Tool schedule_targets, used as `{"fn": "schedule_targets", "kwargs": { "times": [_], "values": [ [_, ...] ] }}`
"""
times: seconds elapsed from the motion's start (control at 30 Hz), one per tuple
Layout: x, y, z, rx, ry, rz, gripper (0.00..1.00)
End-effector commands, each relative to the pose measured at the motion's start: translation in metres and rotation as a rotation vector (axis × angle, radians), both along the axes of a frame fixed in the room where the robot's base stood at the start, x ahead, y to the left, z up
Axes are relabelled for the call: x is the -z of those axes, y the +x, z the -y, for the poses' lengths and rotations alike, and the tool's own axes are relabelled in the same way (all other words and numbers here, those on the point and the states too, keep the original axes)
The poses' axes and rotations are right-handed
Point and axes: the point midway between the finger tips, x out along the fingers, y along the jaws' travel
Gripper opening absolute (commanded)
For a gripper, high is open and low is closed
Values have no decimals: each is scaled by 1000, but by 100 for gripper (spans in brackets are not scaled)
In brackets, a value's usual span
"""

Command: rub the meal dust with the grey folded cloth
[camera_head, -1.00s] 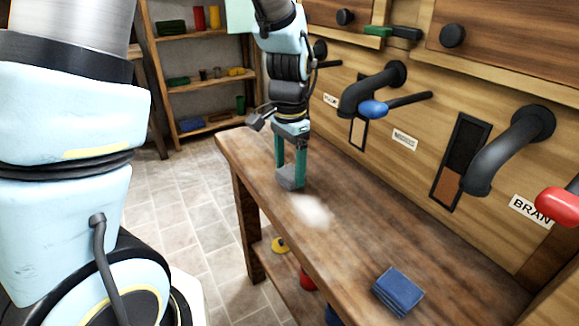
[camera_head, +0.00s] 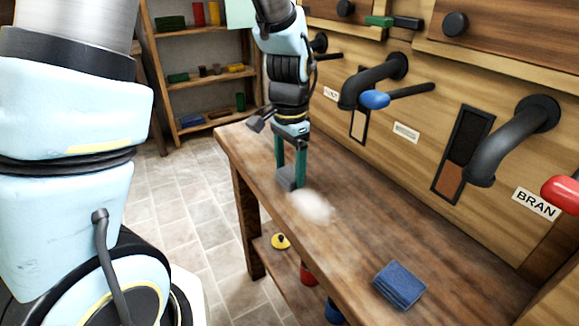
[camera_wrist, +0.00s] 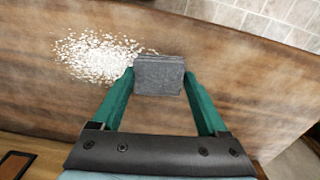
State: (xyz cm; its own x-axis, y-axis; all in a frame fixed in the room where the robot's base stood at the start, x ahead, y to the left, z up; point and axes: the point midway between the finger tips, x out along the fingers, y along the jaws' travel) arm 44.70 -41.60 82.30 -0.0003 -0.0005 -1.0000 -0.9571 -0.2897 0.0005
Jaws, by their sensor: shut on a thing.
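My gripper (camera_head: 291,178) is shut on the grey folded cloth (camera_head: 287,184), which is low at the wooden bench top (camera_head: 410,236). In the wrist view the cloth (camera_wrist: 159,75) sits between the two green fingers. The meal dust (camera_head: 312,206) is a pale patch on the bench, just right of and nearer than the cloth. In the wrist view the dust (camera_wrist: 95,57) lies left of the cloth, its thin edge reaching the cloth's side. I cannot tell whether the cloth presses on the wood.
A blue folded cloth (camera_head: 400,286) lies at the near end of the bench. Black spouts (camera_head: 512,140) with a blue handle (camera_head: 375,99) and a red handle (camera_head: 562,193) jut from the wall over the bench. The bench top between dust and blue cloth is clear.

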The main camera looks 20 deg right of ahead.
Motion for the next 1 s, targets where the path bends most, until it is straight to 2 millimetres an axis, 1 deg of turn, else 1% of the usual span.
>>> {"fn": "schedule_targets", "kwargs": {
  "times": [0.17,0.5,0.77,1.0],
  "values": [
    [-1,-4,1,1,1,0,32],
    [-3,-30,6,1,1,0,32],
    [-2,-42,8,1,1,-1,32],
    [-1,-62,12,3,1,-1,32]
  ]
}}
